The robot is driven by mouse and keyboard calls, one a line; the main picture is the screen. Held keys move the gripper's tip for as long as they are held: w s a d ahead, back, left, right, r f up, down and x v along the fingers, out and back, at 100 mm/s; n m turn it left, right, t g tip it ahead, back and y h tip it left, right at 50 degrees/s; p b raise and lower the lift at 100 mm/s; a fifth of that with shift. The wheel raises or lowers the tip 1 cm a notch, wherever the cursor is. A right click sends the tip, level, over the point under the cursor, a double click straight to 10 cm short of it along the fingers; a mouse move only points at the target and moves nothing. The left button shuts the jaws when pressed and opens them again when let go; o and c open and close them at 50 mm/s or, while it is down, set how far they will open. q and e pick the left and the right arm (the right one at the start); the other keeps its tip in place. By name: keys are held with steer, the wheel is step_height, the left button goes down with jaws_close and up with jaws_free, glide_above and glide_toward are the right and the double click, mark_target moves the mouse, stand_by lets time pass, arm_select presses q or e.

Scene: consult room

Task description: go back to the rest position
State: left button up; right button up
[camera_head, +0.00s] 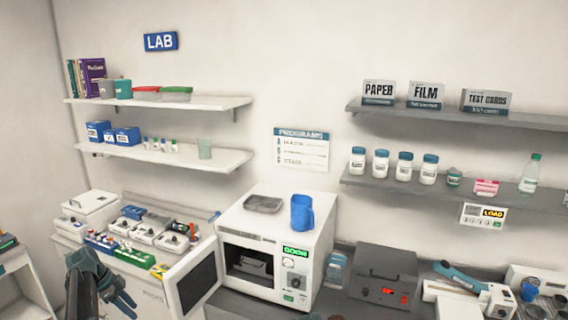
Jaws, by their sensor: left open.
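My left gripper (118,298) is at the lower left of the head view, in front of the left counter and apart from the things on it. Its fingers are spread and nothing shows between them. My right gripper is not in view. A white oven-like machine (316,250) stands in the middle with its door (192,283) swung open to the left. Its display is lit green. A dark item (252,264) sits inside its chamber.
A blue mug (302,212) and a grey tray (263,204) are on top of the machine. The open door juts out right of my left gripper. The left counter holds several small devices (148,231). A dark grey box (383,275) stands right of the machine. Shelves line the wall above.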

arm_select(q)
steer(key=s+d+f+n+g+y+b, duration=0.15)
steer(key=s+d+f+b, duration=0.3)
steer(key=d, duration=0.75)
steer(key=s+d+f+n+y+b, duration=0.15)
steer(key=s+d+f+b, duration=0.35)
steer(key=d, duration=0.6)
steer(key=s+d+f+n+g+b, duration=0.15)
steer(key=d+f+b, duration=0.35)
steer(key=d, duration=0.7)
steer(key=s+d+f+n+y+b, duration=0.1)
steer(key=s+d+f+n+b, duration=0.1)
steer(key=s+d+f, duration=0.1)
steer(key=s+d+f+n+t+y+b, duration=0.1)
steer(key=s+d+f+n+b, duration=0.1)
steer(key=s+d, duration=0.3)
steer(key=s+f, duration=0.1)
steer(key=s, duration=0.1)
steer(key=shift+s+d, duration=0.15)
steer(key=shift+s, duration=0.2)
